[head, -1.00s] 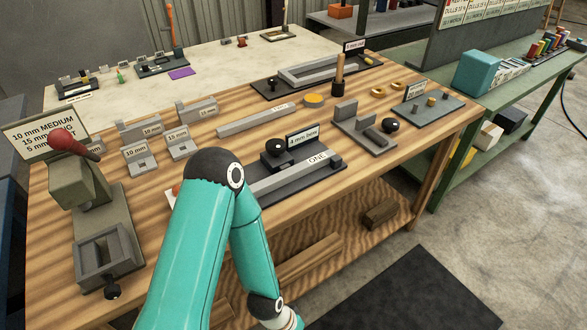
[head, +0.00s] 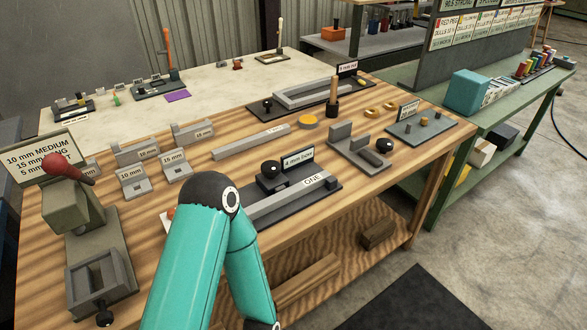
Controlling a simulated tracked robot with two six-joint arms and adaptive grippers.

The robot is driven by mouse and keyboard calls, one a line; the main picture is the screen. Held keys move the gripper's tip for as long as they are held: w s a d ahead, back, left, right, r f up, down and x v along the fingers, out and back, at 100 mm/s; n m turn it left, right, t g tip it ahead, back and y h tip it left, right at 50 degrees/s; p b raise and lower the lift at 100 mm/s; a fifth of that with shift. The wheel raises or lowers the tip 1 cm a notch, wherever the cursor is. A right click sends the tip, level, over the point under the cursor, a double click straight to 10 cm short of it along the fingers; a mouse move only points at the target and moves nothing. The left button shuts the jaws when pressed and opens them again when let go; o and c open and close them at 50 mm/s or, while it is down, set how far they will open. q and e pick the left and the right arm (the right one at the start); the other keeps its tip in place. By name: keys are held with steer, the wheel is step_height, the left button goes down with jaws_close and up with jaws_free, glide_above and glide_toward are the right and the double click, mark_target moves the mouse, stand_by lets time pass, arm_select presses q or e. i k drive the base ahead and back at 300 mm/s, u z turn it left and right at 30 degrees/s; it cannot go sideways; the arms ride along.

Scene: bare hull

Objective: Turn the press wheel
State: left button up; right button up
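A grey-green bench device (head: 72,210) with a red-knobbed lever (head: 68,168) stands at the left end of the wooden workbench (head: 330,232). At its front is a grey frame with a black knob (head: 104,318) below it. I cannot make out a wheel on it, and I cannot tell whether it is the press. One of my teal arms rises from the bottom of the head view, in front of the bench, and hides part of its front edge. Neither gripper shows in the head view.
A sign (head: 42,155) stands behind the lever device. Grey fixtures, a flat bar (head: 250,142), a "4 mm" fixture (head: 270,185) and a wooden-handled tool (head: 333,98) fill the bench top. A pale table (head: 215,85) stands behind; a green bench (head: 495,125) stands right.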

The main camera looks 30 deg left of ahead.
mark_target(270, 170)
steer(key=z, duration=0.7)
steer(key=k, duration=1.75)
steer(key=u, duration=0.45)
steer(key=i, duration=1)
steer(key=z, duration=0.1)
